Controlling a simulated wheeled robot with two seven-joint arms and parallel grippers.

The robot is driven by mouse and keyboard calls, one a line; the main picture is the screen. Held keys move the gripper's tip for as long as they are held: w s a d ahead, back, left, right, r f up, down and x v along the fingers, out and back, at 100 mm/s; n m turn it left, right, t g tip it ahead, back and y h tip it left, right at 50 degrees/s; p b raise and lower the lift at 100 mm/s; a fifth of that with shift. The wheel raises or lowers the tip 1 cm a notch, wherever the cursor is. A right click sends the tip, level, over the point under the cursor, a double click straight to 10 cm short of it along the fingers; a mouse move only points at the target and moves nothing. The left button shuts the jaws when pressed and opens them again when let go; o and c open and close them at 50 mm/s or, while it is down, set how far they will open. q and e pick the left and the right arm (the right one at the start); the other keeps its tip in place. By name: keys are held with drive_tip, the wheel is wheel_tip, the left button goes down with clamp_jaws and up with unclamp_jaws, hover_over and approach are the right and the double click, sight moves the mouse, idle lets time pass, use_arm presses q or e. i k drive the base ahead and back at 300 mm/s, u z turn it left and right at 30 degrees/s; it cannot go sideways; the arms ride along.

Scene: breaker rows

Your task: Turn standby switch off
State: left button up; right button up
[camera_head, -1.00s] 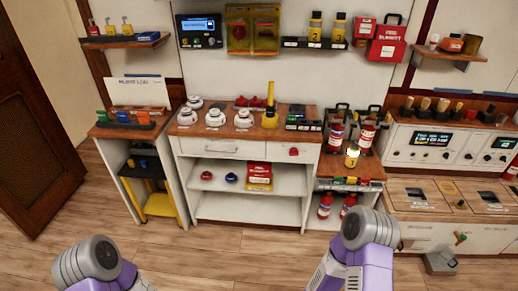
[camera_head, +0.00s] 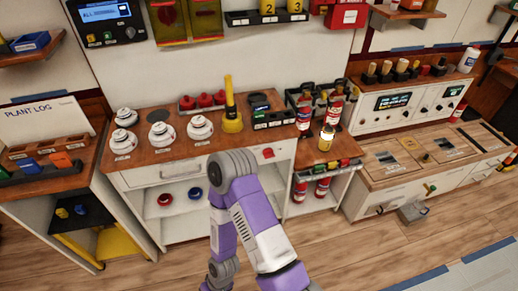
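I cannot pick out a switch marked standby; the labels are too small to read. Switch-like parts show in several places in the head view: a wall panel with a lit blue screen (camera_head: 104,12) and buttons at the top left, and a white console (camera_head: 399,112) with displays and knobs at the right. A red knob (camera_head: 268,153) sits on the drawer front of the middle bench. One of my purple and white arms rises at the bottom centre in front of that bench, hiding part of its front. Neither gripper's fingers are in view.
The wooden bench top (camera_head: 185,145) holds white round detectors (camera_head: 162,135), a yellow cone-shaped tool (camera_head: 231,112) and red items. Fire extinguishers (camera_head: 305,110) stand right of it. A low wooden-topped counter (camera_head: 385,170) is at the right.

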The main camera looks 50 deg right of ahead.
sight(268, 153)
drive_tip(key=z, duration=0.6)
drive_tip(key=i, duration=0.9)
drive_tip(key=z, duration=0.65)
